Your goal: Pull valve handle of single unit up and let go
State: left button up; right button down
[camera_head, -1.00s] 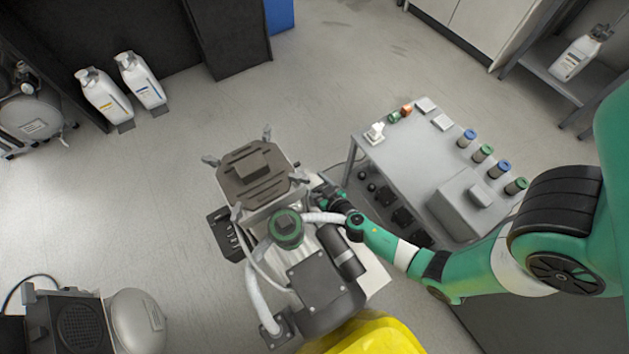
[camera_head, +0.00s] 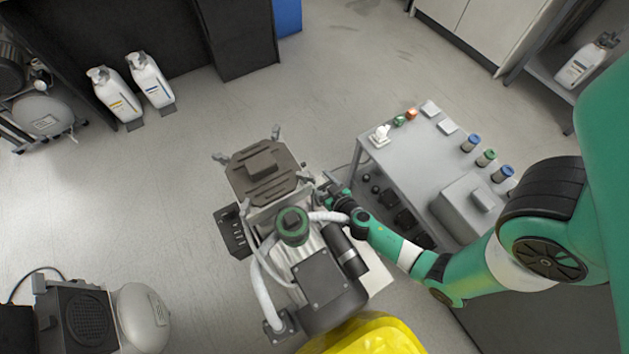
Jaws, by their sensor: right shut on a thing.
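The single unit (camera_head: 325,280) is a grey compressor with a dark-topped box at its far end, a green-ringed cap and pale hoses, standing in the middle of the head view. My right gripper (camera_head: 330,188) reaches in from the right and is at the right side of the dark-topped box. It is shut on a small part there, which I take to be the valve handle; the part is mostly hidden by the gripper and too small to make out. My left gripper is not in view.
A grey table (camera_head: 408,150) with several small canisters and a grey box stands right of the unit, close to my right arm. A yellow object (camera_head: 375,338) lies at the bottom edge. Another compressor (camera_head: 100,315) stands at lower left.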

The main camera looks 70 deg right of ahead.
aim_at(325, 185)
jog(key=shift+w+r, duration=0.2)
jog(key=shift+r, duration=0.1)
jog(key=shift+c, duration=1.3)
grip_release()
jog(key=shift+s, duration=0.1)
jog(key=shift+o, duration=1.3)
jog(key=shift+f, duration=0.1)
jog(key=shift+s, duration=0.1)
jog(key=v, duration=0.7)
jog(key=shift+s+a, duration=0.15)
jog(key=shift+a, duration=0.05)
